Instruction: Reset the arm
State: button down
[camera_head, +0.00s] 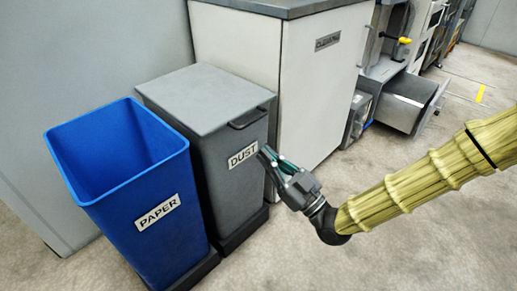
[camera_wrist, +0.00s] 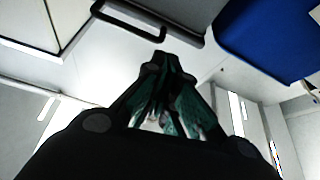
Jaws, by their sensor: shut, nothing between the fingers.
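My gripper (camera_head: 266,153) shows in the head view at the end of my arm, which reaches in from the right. It is in front of the grey bin labelled DUST (camera_head: 215,100), near the right edge of its front. Its fingers are together and hold nothing. I cannot tell from the head view whether the fingertips touch the bin. In the wrist view my gripper (camera_wrist: 166,62) points upward in the picture, its tips just below a black bar handle (camera_wrist: 136,18).
An open blue bin labelled PAPER (camera_head: 160,209) stands left of the DUST bin. A pale cabinet (camera_head: 310,90) stands behind to the right. Further back is a machine with an open grey drawer (camera_head: 402,104). The floor (camera_head: 390,260) below my arm is clear.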

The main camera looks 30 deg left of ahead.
jog(key=shift+s+d+f, duration=0.1)
jog(key=shift+d+f, duration=0.05)
jog(key=shift+d, duration=0.45)
jog(key=d+f+m+t+h, duration=0.2)
jog(key=d+f+m+h, duration=0.55)
jog(key=f, duration=0.75)
jog(key=d+f+m+t+h, duration=0.1)
jog(key=d+f+m+h, duration=0.3)
jog(key=d+f, duration=0.85)
jog(key=s+d+f+m+g+h, duration=0.25)
jog(key=s+d+f+h, duration=0.45)
jog(key=d+f, duration=0.55)
jog(key=s+d+f+m+g+h+p, duration=0.1)
jog(key=s+d+f+m+g+h, duration=0.1)
jog(key=s+d, duration=0.5)
jog(key=s+d+f+m+g+h, duration=0.2)
jog(key=s+d, duration=0.4)
jog(key=d, duration=0.2)
notch_tip(320, 180, up, 38)
jog(key=p, duration=3.8)
jog(key=shift+s+d+r, duration=0.15)
jog(key=shift+d+r, duration=0.05)
jog(key=shift+d, duration=0.1)
